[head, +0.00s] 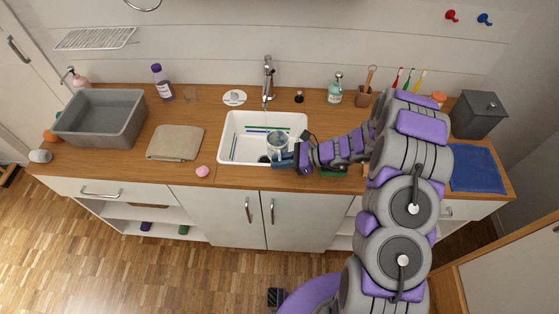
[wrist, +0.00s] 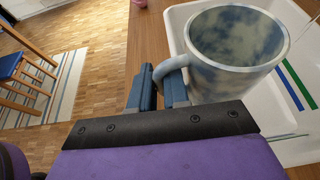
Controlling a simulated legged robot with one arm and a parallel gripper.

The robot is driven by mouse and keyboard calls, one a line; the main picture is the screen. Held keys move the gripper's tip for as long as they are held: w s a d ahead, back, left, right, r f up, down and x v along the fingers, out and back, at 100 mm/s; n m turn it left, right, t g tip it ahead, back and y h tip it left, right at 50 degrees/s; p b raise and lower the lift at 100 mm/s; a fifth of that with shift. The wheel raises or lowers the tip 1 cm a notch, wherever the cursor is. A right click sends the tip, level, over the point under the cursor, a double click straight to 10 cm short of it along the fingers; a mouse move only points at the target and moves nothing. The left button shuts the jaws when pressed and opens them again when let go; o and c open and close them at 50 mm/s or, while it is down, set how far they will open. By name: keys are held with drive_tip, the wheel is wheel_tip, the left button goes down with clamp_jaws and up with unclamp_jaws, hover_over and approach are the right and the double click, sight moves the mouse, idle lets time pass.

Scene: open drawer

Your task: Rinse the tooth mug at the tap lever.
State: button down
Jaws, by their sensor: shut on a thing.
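The tooth mug (head: 278,143) is in my gripper (head: 285,161), over the front right part of the white sink (head: 231,146). In the wrist view the mug (wrist: 232,55) is upright with a mottled blue-grey pattern and a light rim. Its handle is between the blue jaws of my gripper (wrist: 159,85), which are shut on it. The tap (head: 268,75) stands behind the sink, with its spout over the basin, behind the mug. Whether water runs is hard to tell. The mug's underside and its contact with the sink are hidden.
Left of the sink are a folded beige cloth (head: 175,142), a pink lump (head: 202,171) and a grey basin (head: 101,118). A soap bottle (head: 335,88), a brown cup (head: 363,97) and toothbrushes (head: 409,78) stand at the back right. A blue cloth (head: 476,169) lies far right.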

sight(273, 143)
drive_tip(key=shift+w+a+f, duration=0.1)
drive_tip(key=shift+w+a, duration=0.05)
drive_tip(key=shift+w, duration=0.5)
drive_tip(key=shift+w+a+f+p, duration=0.1)
drive_tip(key=shift+w+a, duration=0.2)
drive_tip(key=shift+w, duration=0.3)
drive_tip(key=shift+w+a+f+p, duration=0.15)
drive_tip(key=shift+w+a, duration=0.1)
drive_tip(key=shift+w, duration=0.3)
drive_tip(key=shift+w+a+f+p, duration=0.1)
drive_tip(key=shift+w+a, duration=0.2)
drive_tip(key=shift+w, duration=0.3)
drive_tip(key=shift+w+a+f, duration=0.15)
drive_tip(key=shift+w+a, duration=0.05)
drive_tip(key=shift+w, duration=0.5)
drive_tip(key=shift+w+a+f, duration=0.15)
drive_tip(key=shift+w+a, duration=0.05)
drive_tip(key=shift+w, duration=0.5)
drive_tip(key=shift+w+a+f, duration=0.15)
drive_tip(key=shift+w+a, duration=0.05)
drive_tip(key=shift+w, duration=0.5)
drive_tip(key=shift+w+a+p, duration=0.2)
drive_tip(key=shift+w+p, duration=0.15)
drive_tip(key=shift+p, duration=0.15)
drive_tip(key=w, duration=0.1)
drive_tip(key=w+p, duration=0.1)
drive_tip(key=w+a, duration=0.1)
drive_tip(key=shift+f, duration=0.4)
drive_tip(key=shift+w+d, duration=0.1)
